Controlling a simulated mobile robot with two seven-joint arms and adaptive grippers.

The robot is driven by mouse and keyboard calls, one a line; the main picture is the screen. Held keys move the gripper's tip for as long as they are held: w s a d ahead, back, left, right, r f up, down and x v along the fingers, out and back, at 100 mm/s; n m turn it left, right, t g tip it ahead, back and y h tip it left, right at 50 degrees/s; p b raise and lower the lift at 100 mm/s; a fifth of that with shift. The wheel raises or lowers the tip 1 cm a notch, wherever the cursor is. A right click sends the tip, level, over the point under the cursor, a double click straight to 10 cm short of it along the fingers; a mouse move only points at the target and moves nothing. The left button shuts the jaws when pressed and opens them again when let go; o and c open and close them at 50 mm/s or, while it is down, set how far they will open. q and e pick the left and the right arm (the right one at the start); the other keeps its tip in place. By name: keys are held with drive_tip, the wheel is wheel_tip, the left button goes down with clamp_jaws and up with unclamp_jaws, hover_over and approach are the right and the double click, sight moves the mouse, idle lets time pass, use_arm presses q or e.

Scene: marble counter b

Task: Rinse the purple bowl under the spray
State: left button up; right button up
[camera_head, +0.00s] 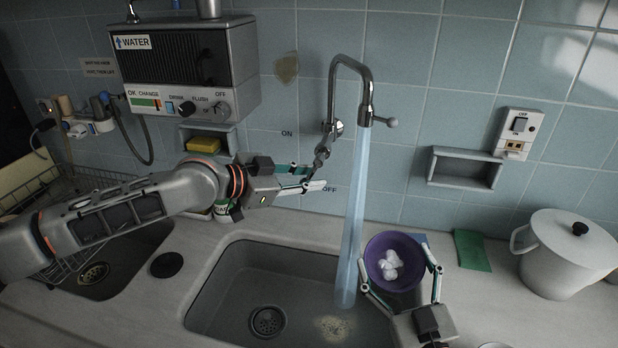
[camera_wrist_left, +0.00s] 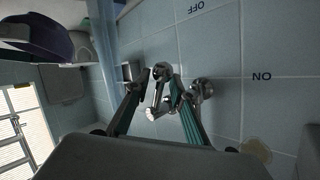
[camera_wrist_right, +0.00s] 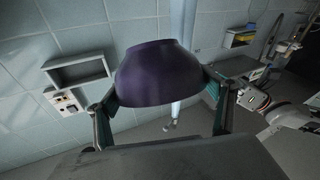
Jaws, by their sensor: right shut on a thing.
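The purple bowl (camera_head: 402,251) is held over the right part of the sink, with white foam-like clumps (camera_head: 390,266) inside. My right gripper (camera_head: 398,278) is shut on it, one finger at each side; the right wrist view shows the bowl's outside (camera_wrist_right: 158,80). A blue water stream (camera_head: 355,200) runs from the tap (camera_head: 366,105) into the basin, just left of the bowl in the head view. My left gripper (camera_head: 308,178) is open at the tap lever (camera_head: 320,158). In the left wrist view the lever (camera_wrist_left: 158,98) shows between its fingers.
The sink basin (camera_head: 225,290) has a drain and a pale foamy patch (camera_head: 333,327). A white lidded pot (camera_head: 568,255) and a green cloth (camera_head: 472,250) are on the counter at right. A water unit (camera_head: 190,65) hangs at upper left, above a yellow sponge (camera_head: 203,144).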

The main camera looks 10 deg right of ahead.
use_arm(q)
drive_tip(key=shift+r, duration=0.1)
drive_tip(key=v, duration=1.2)
use_arm(e)
drive_tip(key=shift+s, duration=0.1)
